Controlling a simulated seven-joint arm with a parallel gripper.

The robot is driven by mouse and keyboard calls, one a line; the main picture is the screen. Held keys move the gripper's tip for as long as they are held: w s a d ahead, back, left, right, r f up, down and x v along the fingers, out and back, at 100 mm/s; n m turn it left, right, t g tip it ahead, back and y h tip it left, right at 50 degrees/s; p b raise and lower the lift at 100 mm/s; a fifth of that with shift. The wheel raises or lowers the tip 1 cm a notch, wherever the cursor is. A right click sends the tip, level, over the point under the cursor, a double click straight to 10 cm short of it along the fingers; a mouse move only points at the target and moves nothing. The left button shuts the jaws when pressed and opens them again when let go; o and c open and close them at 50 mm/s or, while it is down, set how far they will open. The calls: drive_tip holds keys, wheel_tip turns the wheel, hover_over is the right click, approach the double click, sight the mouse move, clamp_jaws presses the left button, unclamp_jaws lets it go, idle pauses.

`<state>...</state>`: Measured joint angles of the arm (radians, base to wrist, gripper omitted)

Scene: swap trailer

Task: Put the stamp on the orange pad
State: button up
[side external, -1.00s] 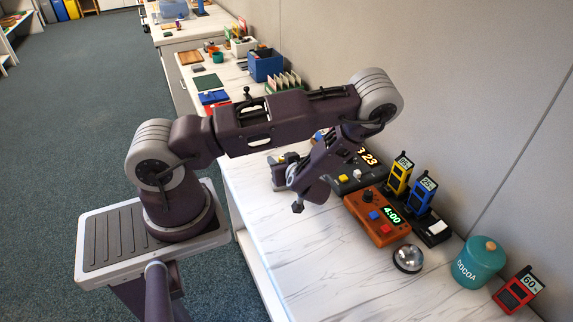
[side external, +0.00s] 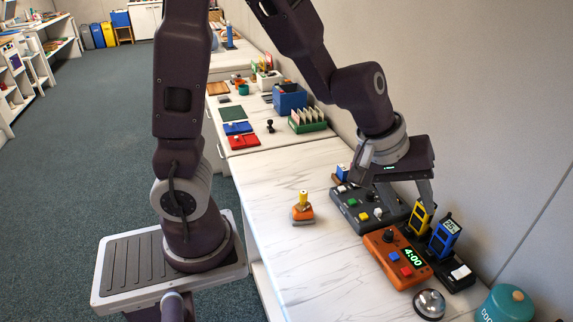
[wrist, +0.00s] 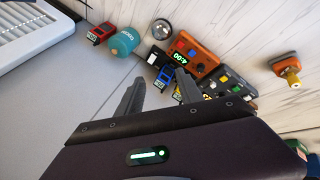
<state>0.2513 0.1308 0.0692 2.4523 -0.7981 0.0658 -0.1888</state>
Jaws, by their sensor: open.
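A small dark-handled stamp (side external: 270,126) stands upright on the far white counter, right of a blue pad (side external: 237,128) and a red pad (side external: 243,142). No pad there is plainly orange; a tan-orange flat piece (side external: 217,88) lies farther back. On the near counter stands an orange block with a yellow knob (side external: 302,210), also seen in the wrist view (wrist: 288,70); I cannot tell whether it is a stamp on a pad. My gripper (side external: 394,196) is open and empty above the timers near the wall, right of that block. Its two fingers show in the wrist view (wrist: 159,88).
Below my gripper are a grey button box (side external: 368,210), an orange timer (side external: 397,260), and yellow (side external: 420,220) and blue (side external: 443,238) handheld devices. A silver bell (side external: 429,304) and teal cocoa tin (side external: 507,305) are in front. The counter left of these is mostly clear.

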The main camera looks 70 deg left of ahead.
drive_tip(key=s+r+m+h, duration=0.1)
drive_tip(key=s+r+m, duration=0.5)
drive_tip(key=s+r, duration=0.4)
drive_tip(key=s+a+m+y, duration=0.1)
drive_tip(key=s+a, duration=0.2)
drive_tip(key=s, duration=0.2)
drive_tip(key=s+a+f+m+y, duration=0.1)
drive_tip(key=s+a+m, duration=0.1)
drive_tip(key=s, duration=0.3)
drive_tip(key=shift+s+a+y, duration=0.3)
drive_tip(key=shift+s+a, duration=0.05)
drive_tip(key=shift+a, duration=0.3)
